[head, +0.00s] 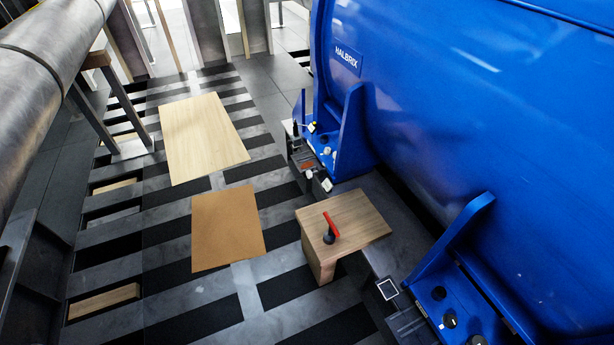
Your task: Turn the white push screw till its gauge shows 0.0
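A large blue motor (480,130) with the label HALBRIX fills the right side of the head view. At its far foot (345,145) there are several small dark and white parts. One small white part (326,184) sits low beside that foot; I cannot tell whether it is the white push screw. No gauge reading is legible at this distance. A near foot (450,290) carries dark round bolt heads. Neither of my grippers is in view.
A wooden stand (365,215) bears a red-handled tool (331,226) beside the dark motor base. A pale board (203,135) and a brown board (227,228) lie on the slatted floor. A thick grey pipe (45,80) crosses the upper left. A framed square (388,288) lies near the base.

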